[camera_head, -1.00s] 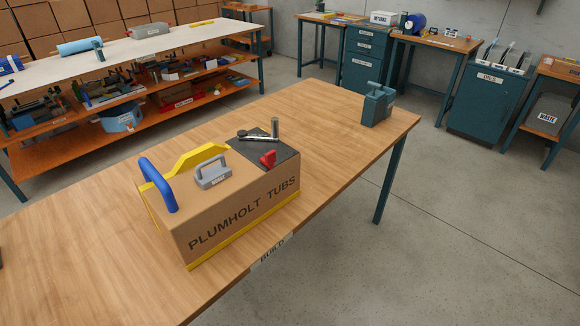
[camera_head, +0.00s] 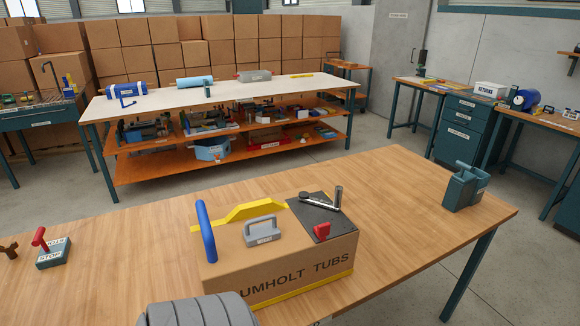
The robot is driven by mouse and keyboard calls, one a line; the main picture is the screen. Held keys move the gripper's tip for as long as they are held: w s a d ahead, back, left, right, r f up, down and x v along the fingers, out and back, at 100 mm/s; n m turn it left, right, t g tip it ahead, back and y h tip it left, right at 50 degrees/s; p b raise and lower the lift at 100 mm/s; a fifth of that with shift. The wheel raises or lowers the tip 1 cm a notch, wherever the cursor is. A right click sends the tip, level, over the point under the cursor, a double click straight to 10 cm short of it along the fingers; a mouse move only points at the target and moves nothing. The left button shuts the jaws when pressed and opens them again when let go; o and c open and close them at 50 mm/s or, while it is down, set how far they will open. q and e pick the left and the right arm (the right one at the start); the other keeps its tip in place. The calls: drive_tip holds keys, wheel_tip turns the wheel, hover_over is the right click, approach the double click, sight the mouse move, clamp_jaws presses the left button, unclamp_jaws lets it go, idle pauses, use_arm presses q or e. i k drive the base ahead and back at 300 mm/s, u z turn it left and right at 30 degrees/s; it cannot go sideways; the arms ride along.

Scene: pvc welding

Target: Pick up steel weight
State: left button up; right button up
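A small grey block with an arched handle and a white label (camera_head: 262,232) sits on top of a brown cardboard box (camera_head: 285,276) on the wooden table. It looks like the steel weight, but its label is too small to read. It stands between a blue upright handle-like piece (camera_head: 206,232) and a black pad (camera_head: 318,215). A yellow piece (camera_head: 252,211) lies behind it. Neither of my grippers is in view. A dark grey ribbed shape at the bottom edge covers part of the box's front; I cannot tell what it is.
The wooden table (camera_head: 140,235) is mostly bare around the box. A red-handled stop box (camera_head: 53,251) stands at its left, a teal holder (camera_head: 466,187) at its right end. A dark tool and a red clamp (camera_head: 321,231) sit on the pad. A white-topped bench (camera_head: 210,93) stands behind.

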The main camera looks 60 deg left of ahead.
sight(262, 233)
drive_tip(key=i, duration=2.1)
drive_tip(key=u, duration=2.95)
